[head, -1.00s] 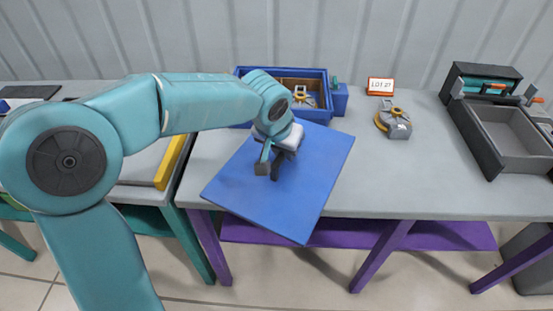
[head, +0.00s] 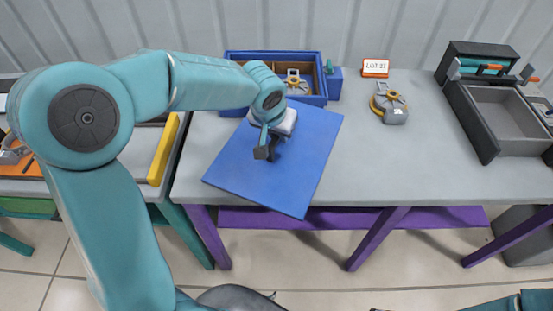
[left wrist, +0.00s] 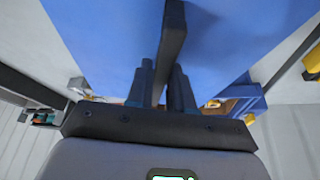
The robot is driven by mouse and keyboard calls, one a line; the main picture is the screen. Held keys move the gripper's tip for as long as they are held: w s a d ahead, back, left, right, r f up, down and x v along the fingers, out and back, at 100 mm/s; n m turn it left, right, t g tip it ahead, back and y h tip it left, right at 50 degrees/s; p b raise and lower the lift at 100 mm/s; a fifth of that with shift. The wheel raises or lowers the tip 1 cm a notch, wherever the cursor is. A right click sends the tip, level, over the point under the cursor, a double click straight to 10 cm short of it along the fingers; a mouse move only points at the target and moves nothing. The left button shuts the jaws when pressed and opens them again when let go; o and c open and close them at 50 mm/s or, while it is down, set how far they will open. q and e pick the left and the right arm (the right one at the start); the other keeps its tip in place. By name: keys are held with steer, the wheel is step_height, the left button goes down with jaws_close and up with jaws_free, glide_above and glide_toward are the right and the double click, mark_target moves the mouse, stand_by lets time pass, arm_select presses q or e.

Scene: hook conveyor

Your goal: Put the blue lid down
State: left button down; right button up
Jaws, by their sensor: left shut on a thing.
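The blue lid (head: 270,170) is a flat panel over the left part of the grey table, turned at an angle. Its near corner reaches past the table's front edge in the head view. My left gripper (head: 268,149) is above it. In the left wrist view my left gripper (left wrist: 163,78) is shut on the dark upright handle (left wrist: 171,40) of the lid (left wrist: 110,45). Whether the lid touches the table is not clear. The open blue box (head: 235,56) stands behind, partly covered by the lid and arm. My right gripper is not in view.
A grey and yellow part (head: 391,104) lies right of the lid, before a LOT 27 sign (head: 375,67). A similar part (head: 294,80) is in the blue box. A dark open case (head: 503,110) stands far right. The table's middle right (head: 400,160) is clear.

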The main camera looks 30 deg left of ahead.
mark_target(278, 153)
arm_select(q)
step_height(278, 153, down, 8)
steer(key=shift+f+b, duration=0.1)
steer(key=shift+b, duration=0.3)
step_height(278, 153, down, 4)
steer(key=shift+a+r+b, duration=0.1)
steer(key=shift+a+b, duration=0.05)
steer(key=shift+b, duration=0.35)
steer(key=shift+w+f, duration=0.1)
steer(key=shift+f, duration=0.15)
steer(key=c, duration=1.4)
jaws_free()
steer(key=shift+f, duration=0.15)
steer(key=o, duration=0.4)
